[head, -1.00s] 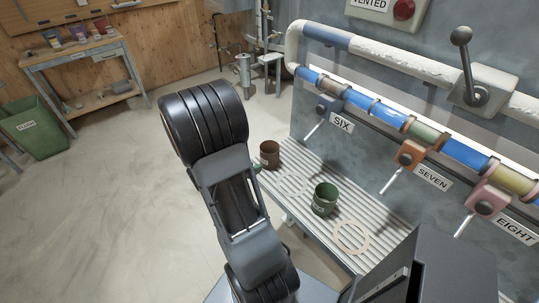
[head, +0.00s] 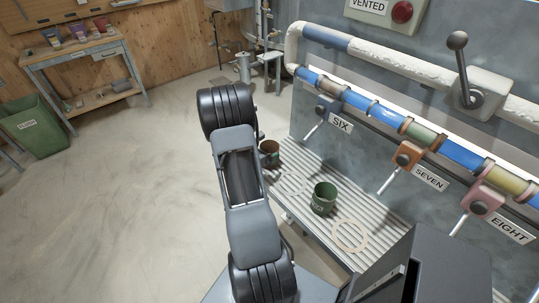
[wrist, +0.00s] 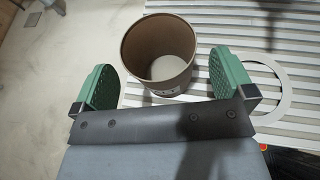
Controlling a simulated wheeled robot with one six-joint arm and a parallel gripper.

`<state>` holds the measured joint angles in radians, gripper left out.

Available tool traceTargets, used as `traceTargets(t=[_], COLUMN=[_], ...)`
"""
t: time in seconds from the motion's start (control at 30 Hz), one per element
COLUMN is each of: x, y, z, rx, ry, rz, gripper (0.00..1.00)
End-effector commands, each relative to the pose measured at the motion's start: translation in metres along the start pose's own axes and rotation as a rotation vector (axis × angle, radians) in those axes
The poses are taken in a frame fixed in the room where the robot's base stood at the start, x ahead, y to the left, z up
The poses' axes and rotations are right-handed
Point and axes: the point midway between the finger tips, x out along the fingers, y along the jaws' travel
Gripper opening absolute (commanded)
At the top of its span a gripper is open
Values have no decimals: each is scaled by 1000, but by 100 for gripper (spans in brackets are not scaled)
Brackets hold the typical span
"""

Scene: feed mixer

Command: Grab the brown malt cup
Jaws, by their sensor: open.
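The brown malt cup (head: 271,147) stands upright on the ribbed bench (head: 380,222), left of the green cup, partly covered by my arm in the head view. In the wrist view the brown cup (wrist: 150,85) shows open and empty at top centre, its label only partly seen. My gripper (wrist: 165,78) is open, with one green-padded finger to the left of the cup and one to the right. The cup lies at the far end of the gap, with space on both sides; I see no contact. The gripper's fingers are hidden in the head view.
A dark green cup (head: 324,199) stands on the bench to the right, near a pale ring mark (head: 350,236). Valve levers SIX, SEVEN and EIGHT hang from the pipe (head: 460,153) above the bench. The floor to the left is open.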

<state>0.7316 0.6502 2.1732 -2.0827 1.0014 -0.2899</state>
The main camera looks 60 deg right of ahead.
Motion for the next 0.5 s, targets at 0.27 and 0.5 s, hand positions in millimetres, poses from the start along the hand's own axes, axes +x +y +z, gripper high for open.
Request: traceTargets(t=[0.27, 0.5], x=[32, 36], y=[1, 2], z=[0, -1], rx=[2, 1], ry=[0, 0], rz=[-2, 0], gripper=[100, 100])
